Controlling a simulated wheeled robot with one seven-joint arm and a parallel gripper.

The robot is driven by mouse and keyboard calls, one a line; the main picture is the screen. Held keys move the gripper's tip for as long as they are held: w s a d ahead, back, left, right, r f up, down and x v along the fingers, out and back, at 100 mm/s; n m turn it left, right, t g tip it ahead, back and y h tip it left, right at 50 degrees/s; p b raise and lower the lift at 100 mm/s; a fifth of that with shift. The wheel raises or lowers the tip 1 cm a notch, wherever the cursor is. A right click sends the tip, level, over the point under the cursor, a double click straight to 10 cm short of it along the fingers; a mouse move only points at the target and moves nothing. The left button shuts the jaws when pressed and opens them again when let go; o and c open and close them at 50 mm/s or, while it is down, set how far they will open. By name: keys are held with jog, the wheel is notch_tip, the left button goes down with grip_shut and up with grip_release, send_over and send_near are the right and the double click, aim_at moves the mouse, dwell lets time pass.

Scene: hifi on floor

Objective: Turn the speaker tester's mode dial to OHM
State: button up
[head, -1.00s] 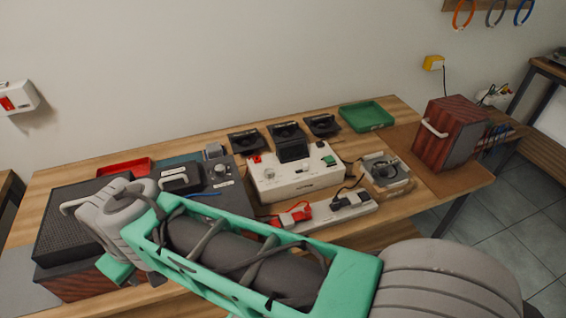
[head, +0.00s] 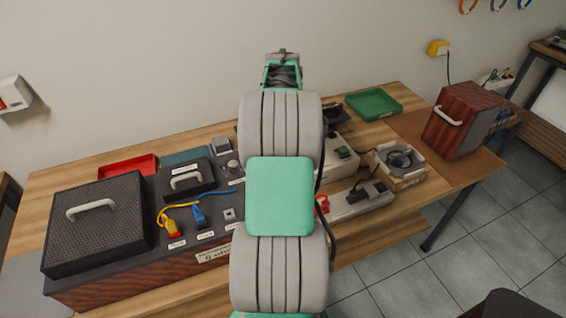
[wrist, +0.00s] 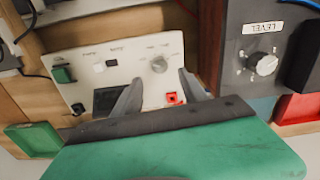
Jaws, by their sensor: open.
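The speaker tester is a white box. In the head view only its right part (head: 341,158) shows past my arm. In the wrist view its white panel (wrist: 135,68) lies ahead of my gripper, with a pale round dial (wrist: 158,64) near the upper right. I take this for the mode dial; its labels are too small to read. My gripper (wrist: 158,84) is open and empty, its two grey fingers apart, pointing at the panel below the dial. Whether a finger touches the panel I cannot tell. In the head view my arm hides the gripper and the dial.
A dark panel with a knob marked LEVEL (wrist: 263,63) stands right of the tester in the wrist view. The tester also carries a green switch (wrist: 63,73) and a red part (wrist: 175,98). A green tray (head: 373,104) and red-brown box (head: 460,122) stand right.

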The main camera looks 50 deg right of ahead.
notch_tip(320, 180, down, 8)
jog(key=shift+r+p, duration=0.2)
jog(key=shift+p, duration=0.25)
grip_shut()
dwell(0.4)
